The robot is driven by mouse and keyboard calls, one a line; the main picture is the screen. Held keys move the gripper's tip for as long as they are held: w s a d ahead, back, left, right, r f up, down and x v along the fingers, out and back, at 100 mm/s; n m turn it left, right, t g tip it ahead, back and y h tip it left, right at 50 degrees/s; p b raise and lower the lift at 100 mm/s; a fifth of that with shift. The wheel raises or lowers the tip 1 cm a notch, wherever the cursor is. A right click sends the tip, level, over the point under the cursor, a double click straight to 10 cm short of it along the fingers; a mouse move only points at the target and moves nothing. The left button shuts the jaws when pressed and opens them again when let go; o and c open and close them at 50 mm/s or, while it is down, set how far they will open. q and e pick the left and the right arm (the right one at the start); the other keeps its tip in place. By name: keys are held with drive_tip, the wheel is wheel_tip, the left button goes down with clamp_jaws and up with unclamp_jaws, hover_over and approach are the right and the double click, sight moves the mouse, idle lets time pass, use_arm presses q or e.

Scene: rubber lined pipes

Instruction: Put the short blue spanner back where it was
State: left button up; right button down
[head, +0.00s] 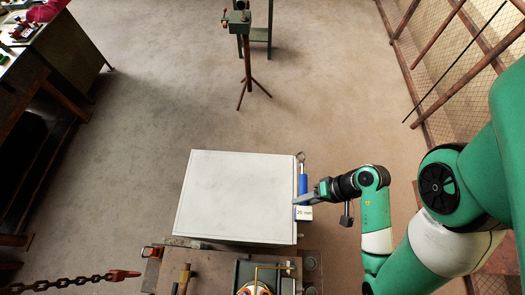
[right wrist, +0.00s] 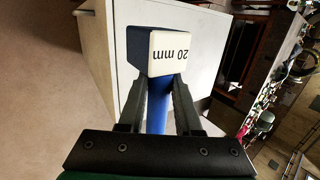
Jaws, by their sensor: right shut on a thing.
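A blue spanner (head: 303,184) with a ring-like metal end stands at the right edge of the white cabinet in the head view. Its square tag is white, and reads "20 mm" in the right wrist view (right wrist: 172,53); in the head view the number is too small to be sure of. My right gripper (head: 311,198) is shut on the blue handle. In the right wrist view the two fingers (right wrist: 158,92) close on either side of the handle just below the tag block. The spanner's ring end is hidden there. My left gripper is not in view.
The white cabinet (head: 235,195) has a bare top. A workbench (head: 210,262) with tools stands in front of it. A chain with a red hook (head: 122,275) hangs at the lower left. A green stand (head: 240,20) and open floor lie behind.

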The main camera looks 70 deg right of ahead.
drive_tip(key=w+f, duration=0.3)
drive_tip(key=w, duration=0.1)
drive_tip(key=w+a+f, duration=0.1)
drive_tip(key=w+f, duration=0.2)
drive_tip(key=w, duration=0.2)
drive_tip(key=w+a+f, duration=0.1)
drive_tip(key=w+f, duration=0.2)
drive_tip(key=w, duration=0.1)
drive_tip(key=shift+w+f, duration=0.15)
drive_tip(key=shift+w, duration=0.05)
drive_tip(key=shift+w+f+b, duration=0.2)
drive_tip(key=shift+f+b, duration=0.15)
drive_tip(key=shift+f, duration=1.55)
drive_tip(key=c, duration=0.6)
unclamp_jaws()
